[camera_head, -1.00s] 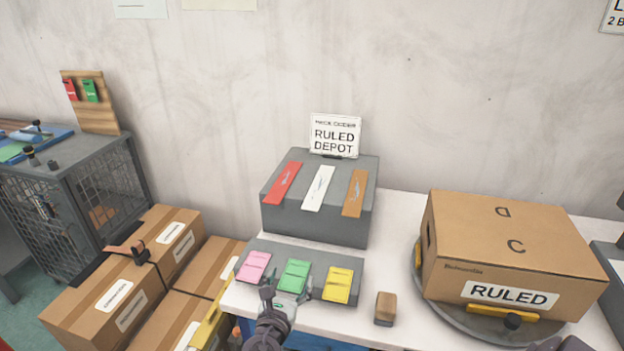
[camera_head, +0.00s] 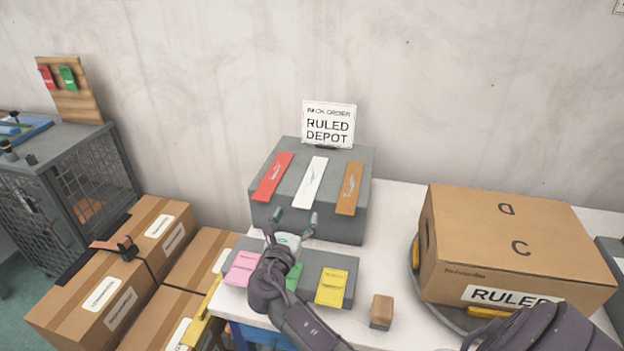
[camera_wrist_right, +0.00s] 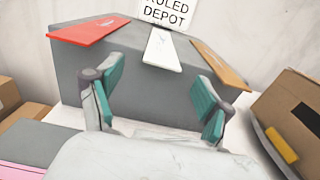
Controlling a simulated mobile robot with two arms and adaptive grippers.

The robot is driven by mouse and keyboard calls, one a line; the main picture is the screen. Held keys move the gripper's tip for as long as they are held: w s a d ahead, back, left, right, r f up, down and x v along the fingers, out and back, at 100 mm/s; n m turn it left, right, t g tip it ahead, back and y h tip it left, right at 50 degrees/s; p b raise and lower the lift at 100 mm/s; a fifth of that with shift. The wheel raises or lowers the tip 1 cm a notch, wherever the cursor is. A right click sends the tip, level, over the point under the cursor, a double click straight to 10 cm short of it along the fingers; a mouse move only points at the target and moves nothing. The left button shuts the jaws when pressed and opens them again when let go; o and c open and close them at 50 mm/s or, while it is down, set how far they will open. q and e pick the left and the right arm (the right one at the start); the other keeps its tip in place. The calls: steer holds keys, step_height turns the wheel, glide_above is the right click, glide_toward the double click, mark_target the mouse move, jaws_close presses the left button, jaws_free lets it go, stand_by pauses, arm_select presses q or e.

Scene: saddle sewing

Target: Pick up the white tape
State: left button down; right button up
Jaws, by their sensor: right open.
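The white tape (camera_head: 311,183) is a flat strip lying on the sloped top of a grey block (camera_head: 325,227), between a red strip (camera_head: 273,177) and a brown strip (camera_head: 350,188). My right gripper (camera_head: 295,217) is open and empty in front of the block, below and short of the white tape. In the right wrist view the white tape (camera_wrist_right: 160,60) lies ahead, between and beyond the two teal-padded fingers (camera_wrist_right: 158,88). My left gripper is not in view.
A sign reading "RULED DEPOT" (camera_head: 328,123) stands behind the block. Pink (camera_head: 243,268) and yellow (camera_head: 331,287) packets lie in front, with a green one (camera_head: 293,277) partly hidden by my arm. A cardboard box (camera_head: 515,240) stands to the right.

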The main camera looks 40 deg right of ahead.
mark_target(302, 204)
steer(key=p+x, duration=0.1)
steer(key=x, duration=0.4)
steer(key=shift+s+d, duration=0.1)
steer(key=shift+d, duration=0.05)
steer(key=shift+r, duration=0.1)
steer(key=shift+c, duration=0.7)
steer(key=c, duration=0.8)
